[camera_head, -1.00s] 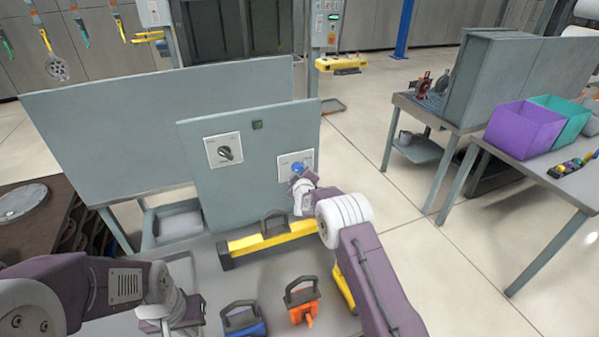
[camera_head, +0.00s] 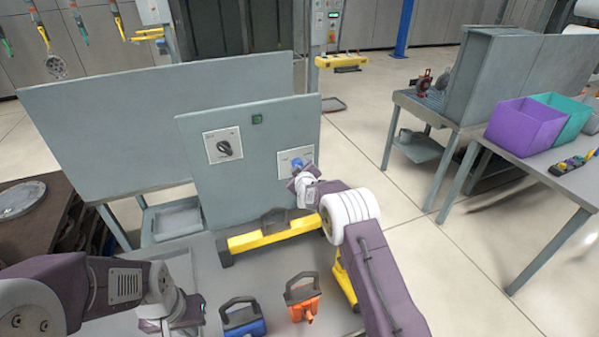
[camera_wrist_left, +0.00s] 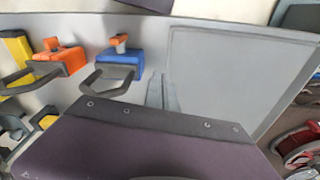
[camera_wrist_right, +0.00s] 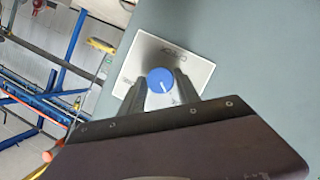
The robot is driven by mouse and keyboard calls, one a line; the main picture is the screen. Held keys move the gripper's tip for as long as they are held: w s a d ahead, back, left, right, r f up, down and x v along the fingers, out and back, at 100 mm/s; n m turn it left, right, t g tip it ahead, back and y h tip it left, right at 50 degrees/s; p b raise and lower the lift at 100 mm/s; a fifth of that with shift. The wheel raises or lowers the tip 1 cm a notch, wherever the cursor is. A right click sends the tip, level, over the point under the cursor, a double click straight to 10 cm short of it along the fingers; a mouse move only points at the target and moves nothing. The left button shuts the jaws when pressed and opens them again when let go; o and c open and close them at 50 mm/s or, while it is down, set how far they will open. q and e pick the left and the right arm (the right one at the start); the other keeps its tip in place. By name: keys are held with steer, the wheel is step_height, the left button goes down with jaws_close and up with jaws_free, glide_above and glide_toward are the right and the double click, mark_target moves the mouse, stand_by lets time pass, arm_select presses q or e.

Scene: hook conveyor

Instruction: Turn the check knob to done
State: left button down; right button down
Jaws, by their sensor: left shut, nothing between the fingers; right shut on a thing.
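A blue knob (camera_head: 297,163) sits on a white plate (camera_head: 284,158) at the right of the upright grey panel (camera_head: 250,185). The right wrist view shows this blue knob (camera_wrist_right: 160,80) with a white line on its face. My right gripper (camera_wrist_right: 163,92) is shut on it, one finger on each side. The plate's lettering is too small to read surely. A second, black knob (camera_head: 224,148) is on another white plate at the panel's left. My left gripper (camera_wrist_left: 162,95) is shut and empty over the grey bench, near the blue-based handle.
On the bench stand a blue handled block (camera_head: 243,318), an orange handled block (camera_head: 302,297) and a yellow bar (camera_head: 272,236) with a black handle. A small green indicator (camera_head: 257,119) is on the panel. Purple (camera_head: 525,125) and teal bins stand on a table at right.

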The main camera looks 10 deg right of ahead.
steer(key=m+y+p, duration=0.1)
steer(key=m+p, duration=0.1)
steer(key=m+g+y+p, duration=0.1)
steer(key=m+p, duration=0.1)
steer(key=p, duration=0.1)
steer(key=m+y+p, duration=0.2)
steer(key=p, duration=0.1)
steer(key=shift+d+r, duration=0.35)
arm_select(q)
step_height(320, 180, up, 8)
steer(key=p, duration=0.1)
step_height(320, 180, down, 9)
steer(key=b, duration=0.9)
arm_select(e)
steer(key=shift+w+d+f+m+t+y, duration=0.1)
steer(key=shift+f+m+y, duration=0.1)
steer(key=shift+m+y, duration=1.15)
steer(key=shift+s+d+f+m+t+y, duration=0.15)
steer(key=shift+m+y, duration=0.5)
steer(key=shift+m, duration=1.25)
steer(key=shift+w+f+m+t+y, duration=0.15)
steer(key=shift+f+m+y, duration=0.1)
steer(key=shift+m+y, duration=1.1)
steer(key=shift+m+h, duration=0.35)
steer(key=shift+m, duration=0.05)
steer(key=shift+r, duration=0.1)
